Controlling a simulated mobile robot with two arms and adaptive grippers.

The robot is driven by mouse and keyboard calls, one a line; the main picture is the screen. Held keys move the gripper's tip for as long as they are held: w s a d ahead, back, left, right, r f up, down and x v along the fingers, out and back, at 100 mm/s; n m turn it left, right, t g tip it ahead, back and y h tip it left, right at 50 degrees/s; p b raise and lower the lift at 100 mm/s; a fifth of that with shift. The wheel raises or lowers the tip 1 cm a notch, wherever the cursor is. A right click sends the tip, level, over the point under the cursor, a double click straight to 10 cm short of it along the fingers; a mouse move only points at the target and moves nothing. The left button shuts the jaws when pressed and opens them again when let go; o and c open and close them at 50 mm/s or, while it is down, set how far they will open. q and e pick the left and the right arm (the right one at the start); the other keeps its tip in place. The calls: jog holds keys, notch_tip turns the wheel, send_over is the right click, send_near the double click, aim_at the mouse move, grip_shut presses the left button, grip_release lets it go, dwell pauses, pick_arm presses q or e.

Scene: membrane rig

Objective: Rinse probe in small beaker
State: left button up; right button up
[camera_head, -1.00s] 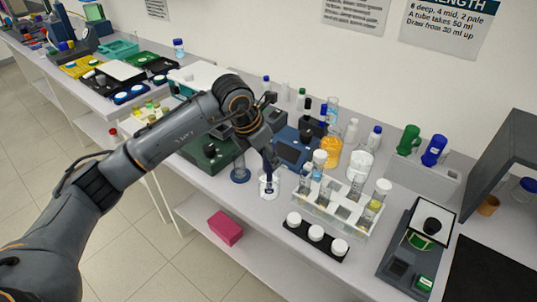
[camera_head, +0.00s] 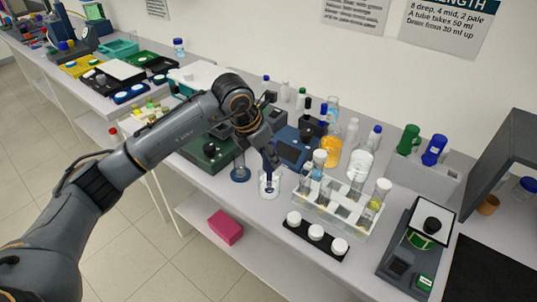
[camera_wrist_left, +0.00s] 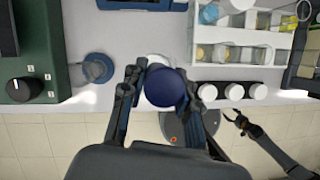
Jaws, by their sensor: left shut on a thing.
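My left gripper (camera_head: 269,158) is shut on the dark blue probe (camera_head: 267,172). The probe hangs upright, with its lower part inside the small clear beaker (camera_head: 268,190) on the bench. In the left wrist view, the probe's round blue top (camera_wrist_left: 165,88) sits between the fingers and hides most of the beaker, of which a pale rim (camera_wrist_left: 157,61) shows. Whether the probe touches the beaker's bottom cannot be told. My right gripper (camera_wrist_left: 236,118) shows at the right of the left wrist view, its fingers apart and empty.
A blue round stand (camera_head: 240,174) is left of the beaker. A clear tube rack (camera_head: 338,207) and a black strip with white-capped jars (camera_head: 316,233) are to the right. A dark green device (camera_head: 205,152) stands left, a blue one (camera_head: 291,151) behind. The bench edge is close in front.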

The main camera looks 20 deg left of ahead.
pick_arm(q)
jog(key=shift+r+p, duration=1.9)
jog(key=shift+r, duration=1.7)
jog(key=shift+r+p, duration=0.55)
jog(key=shift+r, duration=0.65)
